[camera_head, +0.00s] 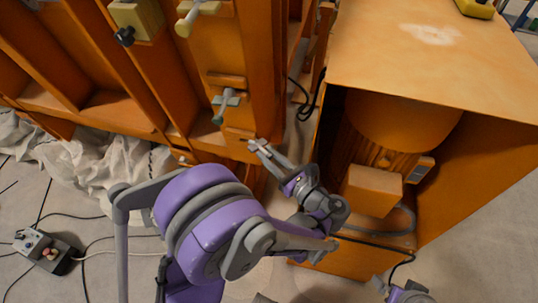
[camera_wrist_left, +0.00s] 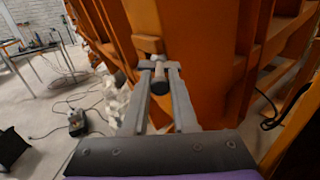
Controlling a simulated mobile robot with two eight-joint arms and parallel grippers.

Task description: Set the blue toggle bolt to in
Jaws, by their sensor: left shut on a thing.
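A blue-green toggle bolt (camera_head: 228,101) with a crosswise handle and a pale shaft sticks out of the orange wooden frame in the head view. My left gripper (camera_head: 257,147) is below and right of it, apart from it in that picture. In the left wrist view my left gripper (camera_wrist_left: 159,68) is shut on a short rod-like bolt (camera_wrist_left: 160,84) with a dark round end. This bolt sits in front of a small orange block on the frame. Its colour is too dim to tell whether it is blue. My right gripper (camera_head: 382,284) shows only partly at the bottom edge.
A cream toggle bolt (camera_head: 190,16) and a block with a black knob (camera_head: 137,18) are higher on the frame. An orange cabinet (camera_head: 430,45) with a motor inside stands at the right. A control box (camera_head: 47,250) and cables lie on the floor.

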